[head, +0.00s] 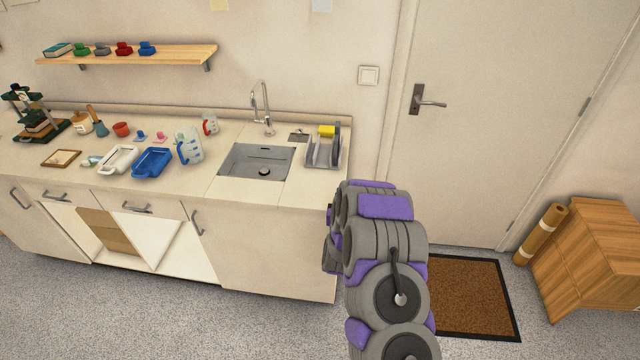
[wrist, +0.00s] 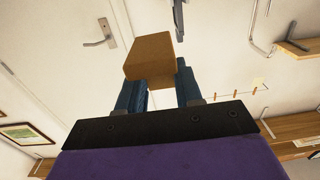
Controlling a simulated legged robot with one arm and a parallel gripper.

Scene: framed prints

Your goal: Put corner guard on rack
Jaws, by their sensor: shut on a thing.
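In the wrist view, my gripper (wrist: 162,82) is shut on a tan-brown, block-like piece, which looks like the corner guard (wrist: 150,54). It sits between the two dark blue fingers and sticks out past their tips. In the head view my arm hides the gripper and the held piece. A small grey rack (head: 312,155) stands on the counter to the right of the sink, with a yellow piece (head: 327,131) at its top. The rack is behind and left of my arm in the picture.
The counter (head: 225,192) holds a sink (head: 257,162), white and blue trays, jugs and a press. A wall shelf (head: 130,56) carries several coloured items. A door (head: 480,110), a brown mat (head: 460,295) and a wooden cabinet (head: 590,260) are to the right. The cupboard below stands partly open.

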